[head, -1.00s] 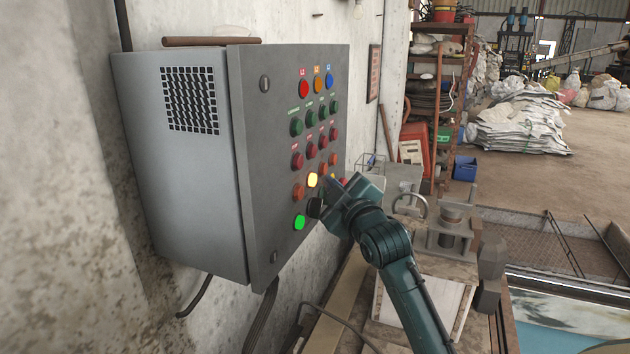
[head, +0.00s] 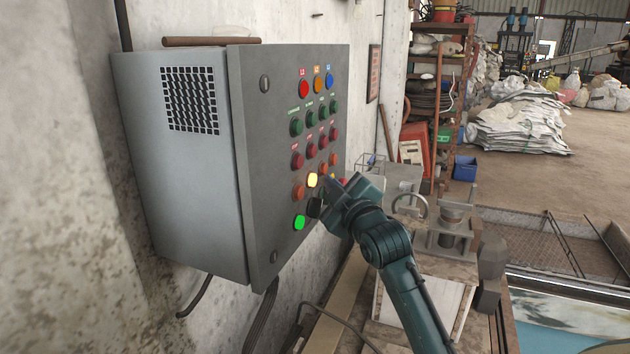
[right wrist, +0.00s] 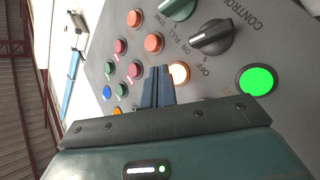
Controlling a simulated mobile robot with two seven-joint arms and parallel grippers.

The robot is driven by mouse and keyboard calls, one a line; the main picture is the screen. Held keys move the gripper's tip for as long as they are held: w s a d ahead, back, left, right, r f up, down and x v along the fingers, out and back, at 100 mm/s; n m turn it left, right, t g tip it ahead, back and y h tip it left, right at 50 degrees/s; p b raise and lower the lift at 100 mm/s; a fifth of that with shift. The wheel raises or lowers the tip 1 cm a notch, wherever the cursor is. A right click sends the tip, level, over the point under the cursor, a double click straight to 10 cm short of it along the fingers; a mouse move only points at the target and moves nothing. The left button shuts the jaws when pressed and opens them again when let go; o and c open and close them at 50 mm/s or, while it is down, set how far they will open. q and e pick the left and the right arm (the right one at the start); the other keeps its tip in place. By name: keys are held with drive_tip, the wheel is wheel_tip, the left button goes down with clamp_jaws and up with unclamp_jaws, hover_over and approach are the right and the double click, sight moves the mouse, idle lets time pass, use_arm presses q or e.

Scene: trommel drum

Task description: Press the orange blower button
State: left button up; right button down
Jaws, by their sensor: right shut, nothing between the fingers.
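The grey control panel (head: 300,65) on the wall carries rows of coloured buttons. Its lower orange row has one lit yellow-orange button (head: 312,180), which also shows in the right wrist view (right wrist: 180,75). Unlit orange buttons sit on either side, one on the left (head: 298,191) and one on the right (head: 322,170). I cannot read which is labelled blower. My right gripper (head: 327,184) is shut and empty, its tips at the panel just right of the lit button. In the right wrist view the closed fingers (right wrist: 157,86) are beside it; contact is unclear. My left gripper is out of view.
A lit green button (head: 299,222) and a black selector knob (right wrist: 212,37) lie below the orange row. Red buttons (head: 298,160) and green ones (head: 296,127) are above it. A machine with a clamp (head: 450,230) stands right of my arm.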

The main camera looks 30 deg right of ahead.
drive_tip(key=shift+w, duration=0.1)
drive_tip(key=shift+w+a+p, duration=0.25)
drive_tip(key=shift+a+p, duration=0.05)
drive_tip(key=shift+w+a, duration=0.3)
drive_tip(key=shift+w, duration=0.05)
idle(0.8)
drive_tip(key=shift+s+d, duration=0.1)
drive_tip(key=shift+s+d+p, duration=0.5)
drive_tip(key=shift+s+p, duration=0.05)
drive_tip(key=shift+s, duration=0.05)
drive_tip(key=shift+s+d+p, duration=0.6)
drive_tip(key=shift+s+d, duration=1)
drive_tip(key=shift+s, duration=0.3)
